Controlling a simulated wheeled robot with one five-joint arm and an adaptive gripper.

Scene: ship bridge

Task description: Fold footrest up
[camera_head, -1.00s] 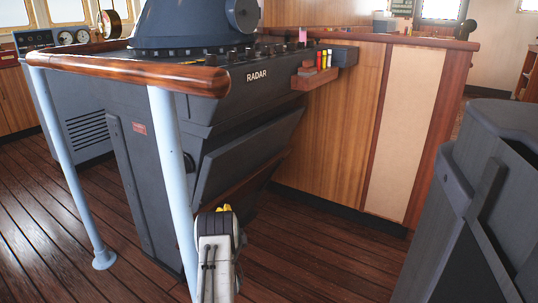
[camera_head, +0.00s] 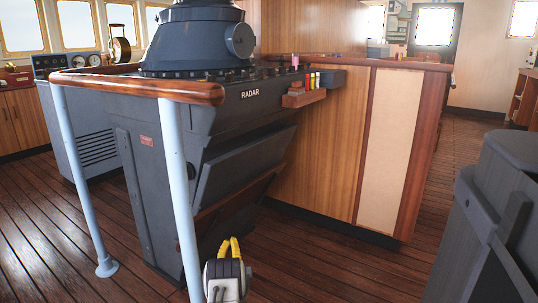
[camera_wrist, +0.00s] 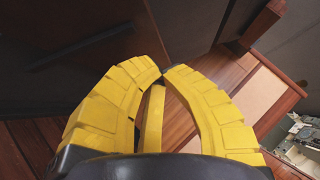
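The radar console (camera_head: 150,195) stands in the head view left of centre. A dark slanted panel (camera_head: 243,165) is on its lower front, with a reddish-brown wooden board (camera_head: 238,197) sloping below it. This board may be the footrest; I cannot tell for sure. My gripper (camera_head: 230,241) is at the bottom of the head view, in front of the board and apart from it in the picture. In the wrist view the yellow fingertips (camera_wrist: 163,70) come together almost touching, with nothing seen between them. My gripper hides a little of the floor.
A wooden handrail (camera_head: 150,85) on pale blue posts (camera_head: 180,195) runs along the console's left. A wood-panelled cabinet (camera_head: 335,160) adjoins it on the right. A dark grey unit (camera_head: 490,225) stands at the right edge. Plank floor (camera_head: 350,270) lies open between.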

